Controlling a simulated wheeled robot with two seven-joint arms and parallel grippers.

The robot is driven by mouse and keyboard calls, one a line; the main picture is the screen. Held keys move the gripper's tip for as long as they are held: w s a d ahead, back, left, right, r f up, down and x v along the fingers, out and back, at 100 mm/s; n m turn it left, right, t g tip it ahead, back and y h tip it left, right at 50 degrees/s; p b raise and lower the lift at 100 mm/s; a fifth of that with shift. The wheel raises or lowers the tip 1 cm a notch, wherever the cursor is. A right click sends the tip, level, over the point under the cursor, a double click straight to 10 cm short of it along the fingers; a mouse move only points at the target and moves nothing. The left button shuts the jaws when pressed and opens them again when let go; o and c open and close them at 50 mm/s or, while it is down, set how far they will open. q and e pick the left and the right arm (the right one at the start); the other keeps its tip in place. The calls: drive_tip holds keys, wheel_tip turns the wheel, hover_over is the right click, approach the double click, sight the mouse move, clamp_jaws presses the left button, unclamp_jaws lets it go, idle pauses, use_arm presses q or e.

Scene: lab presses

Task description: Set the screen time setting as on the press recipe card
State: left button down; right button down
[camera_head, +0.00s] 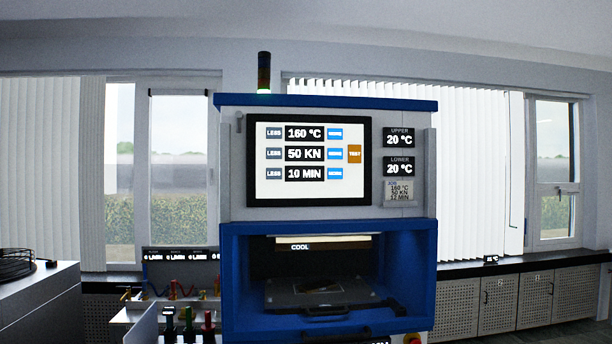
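The press screen (309,195) is a lit panel in a black frame on the blue and grey press. Its rows read 160 °C, 50 KN and 10 MIN. The time row (304,174) has a grey LESS button (273,174) on its left and a blue button (335,174), probably MORE, on its right. An orange TEST button (355,154) is at the screen's right. Neither gripper is in view.
Two displays right of the screen read UPPER 20 °C (399,138) and LOWER 20 °C (399,167). Below is the open press chamber (258,275), marked COOL, with a dark handled plate. A rack with coloured fittings (180,256) stands left. The air before the screen is clear.

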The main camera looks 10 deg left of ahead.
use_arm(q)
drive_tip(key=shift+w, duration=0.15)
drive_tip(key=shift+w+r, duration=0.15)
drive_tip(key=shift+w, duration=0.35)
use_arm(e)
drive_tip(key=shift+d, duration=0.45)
